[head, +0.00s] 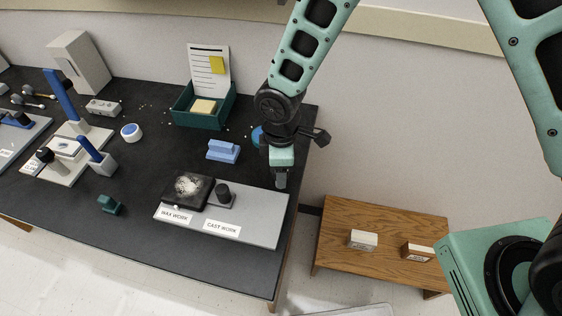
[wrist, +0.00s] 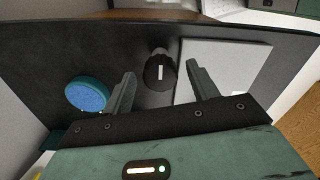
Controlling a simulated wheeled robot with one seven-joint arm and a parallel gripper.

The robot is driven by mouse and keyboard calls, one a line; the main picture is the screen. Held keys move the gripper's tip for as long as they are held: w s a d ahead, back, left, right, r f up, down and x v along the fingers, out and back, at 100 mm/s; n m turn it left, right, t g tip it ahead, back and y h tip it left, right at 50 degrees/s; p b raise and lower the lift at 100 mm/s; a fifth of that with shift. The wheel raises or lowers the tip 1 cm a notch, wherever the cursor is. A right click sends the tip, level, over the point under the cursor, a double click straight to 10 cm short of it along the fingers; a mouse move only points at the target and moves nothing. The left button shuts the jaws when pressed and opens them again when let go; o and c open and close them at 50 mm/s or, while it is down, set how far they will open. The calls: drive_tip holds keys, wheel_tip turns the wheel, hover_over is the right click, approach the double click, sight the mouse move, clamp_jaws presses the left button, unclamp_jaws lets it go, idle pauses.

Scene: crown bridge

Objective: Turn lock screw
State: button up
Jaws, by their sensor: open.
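A black knob (wrist: 159,72) with a white line on its face, which looks like the lock screw, shows in the wrist view between and beyond my fingertips. It stands beside a pale grey plate (wrist: 222,68), apart from both fingers. My gripper (wrist: 157,82) is open with nothing between its fingers.
A black block (head: 187,190) with pale material lies left on the plate. A blue block (head: 223,151) and teal tray (head: 203,112) stand behind. A round blue dish (wrist: 87,95) lies left of my fingers. A wooden side table (head: 380,232) stands beyond the bench's right edge.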

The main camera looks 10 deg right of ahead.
wheel_tip(320, 180, up, 18)
drive_tip(key=shift+f+b, duration=0.25)
drive_tip(key=shift+b, duration=0.2)
idle(0.4)
wheel_tip(320, 180, down, 17)
drive_tip(key=m+b, duration=0.5)
drive_tip(key=m, duration=1.9)
drive_tip(key=c, duration=1)
